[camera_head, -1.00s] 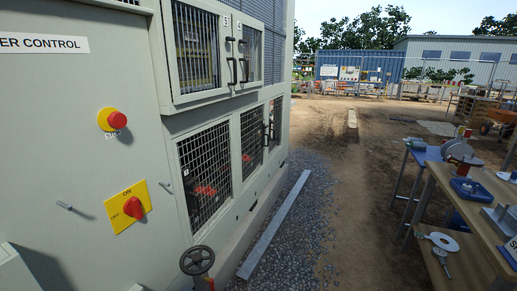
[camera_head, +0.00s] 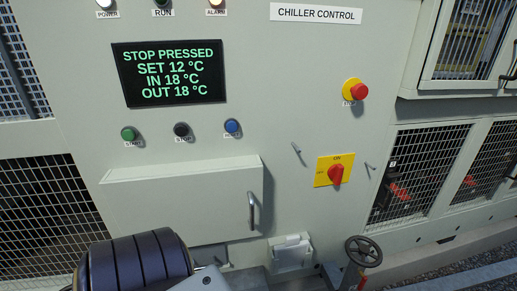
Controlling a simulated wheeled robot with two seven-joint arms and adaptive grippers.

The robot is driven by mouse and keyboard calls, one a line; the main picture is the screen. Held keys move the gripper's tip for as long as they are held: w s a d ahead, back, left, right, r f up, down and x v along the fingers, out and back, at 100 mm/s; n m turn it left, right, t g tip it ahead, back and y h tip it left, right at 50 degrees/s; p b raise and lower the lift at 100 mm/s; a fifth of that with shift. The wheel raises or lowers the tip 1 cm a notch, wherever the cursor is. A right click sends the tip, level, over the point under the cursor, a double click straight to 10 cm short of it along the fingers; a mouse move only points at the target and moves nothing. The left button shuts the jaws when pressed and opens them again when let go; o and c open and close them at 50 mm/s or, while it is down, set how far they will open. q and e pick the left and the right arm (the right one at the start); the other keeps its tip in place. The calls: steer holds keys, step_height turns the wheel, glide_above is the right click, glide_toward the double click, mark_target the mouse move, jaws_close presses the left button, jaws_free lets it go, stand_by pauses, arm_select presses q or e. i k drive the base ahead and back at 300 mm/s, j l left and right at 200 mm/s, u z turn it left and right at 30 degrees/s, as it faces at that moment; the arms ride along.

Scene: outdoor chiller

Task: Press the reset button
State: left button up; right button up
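The blue button (camera_head: 232,126) sits at the right end of a row of three on the grey chiller panel, below the display. Its small label is blurred but seems to read RESET. A black button (camera_head: 181,130) marked STOP is to its left, and a green button (camera_head: 128,134) marked START is at the far left. The display (camera_head: 169,73) reads STOP PRESSED, SET 12 °C, IN 18 °C, OUT 18 °C. Neither gripper is in view; only a dark ribbed part, seemingly of my arm, shows at the lower left.
A red mushroom button (camera_head: 359,91) on a yellow base is right of the display. Below it is a red rotary switch (camera_head: 336,174) on a yellow plate. A box (camera_head: 188,200) with a handle juts out under the buttons. A handwheel (camera_head: 363,251) stands at the lower right.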

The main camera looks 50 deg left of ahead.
mark_target(232, 126)
steer(key=u, duration=2)
